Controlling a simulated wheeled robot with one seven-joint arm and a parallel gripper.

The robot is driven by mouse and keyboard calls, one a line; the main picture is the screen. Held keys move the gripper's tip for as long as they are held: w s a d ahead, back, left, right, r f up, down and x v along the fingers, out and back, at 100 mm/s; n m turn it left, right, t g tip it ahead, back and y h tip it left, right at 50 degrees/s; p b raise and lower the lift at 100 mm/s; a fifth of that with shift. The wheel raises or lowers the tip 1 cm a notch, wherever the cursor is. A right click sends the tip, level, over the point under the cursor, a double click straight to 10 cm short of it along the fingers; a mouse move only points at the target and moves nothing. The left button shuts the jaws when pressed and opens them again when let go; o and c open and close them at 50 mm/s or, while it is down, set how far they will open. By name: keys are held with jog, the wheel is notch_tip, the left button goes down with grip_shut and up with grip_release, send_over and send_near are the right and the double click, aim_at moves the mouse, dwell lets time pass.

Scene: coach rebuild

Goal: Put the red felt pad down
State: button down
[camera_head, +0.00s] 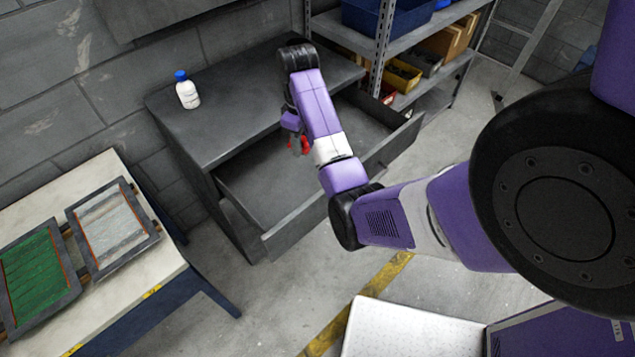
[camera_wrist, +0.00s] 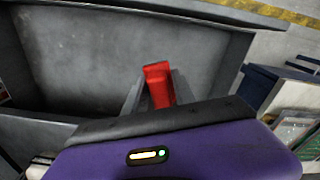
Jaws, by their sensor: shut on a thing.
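My gripper (camera_head: 296,143) is above the open drawer (camera_head: 255,190) of the dark grey cabinet. It is shut on the red felt pad (camera_head: 304,146), a small red piece partly hidden by the fingers. In the wrist view the red felt pad (camera_wrist: 158,84) sits between the two grey fingertips (camera_wrist: 153,95). The drawer floor (camera_wrist: 85,55) shows bare beyond and to the left of it. I cannot tell how high the pad is above the drawer floor.
A white bottle with a blue cap (camera_head: 187,90) stands on the cabinet top (camera_head: 225,110). A shelf rack (camera_head: 384,45) with bins is at the back right. A table (camera_head: 150,262) with framed panels is at left. The drawer's front wall (camera_head: 330,205) stands up as an edge.

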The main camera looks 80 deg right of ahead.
jog(key=shift+a+f+b, duration=0.15)
jog(key=shift+f+b, duration=0.15)
jog(key=shift+f, duration=0.1)
jog(key=b, duration=0.5)
send_over(304, 191)
notch_tip(304, 191, down, 6)
notch_tip(304, 191, down, 9)
jog(key=shift+a+r+p, duration=0.1)
jog(key=shift+p, duration=0.5)
jog(key=shift+f, duration=2.25)
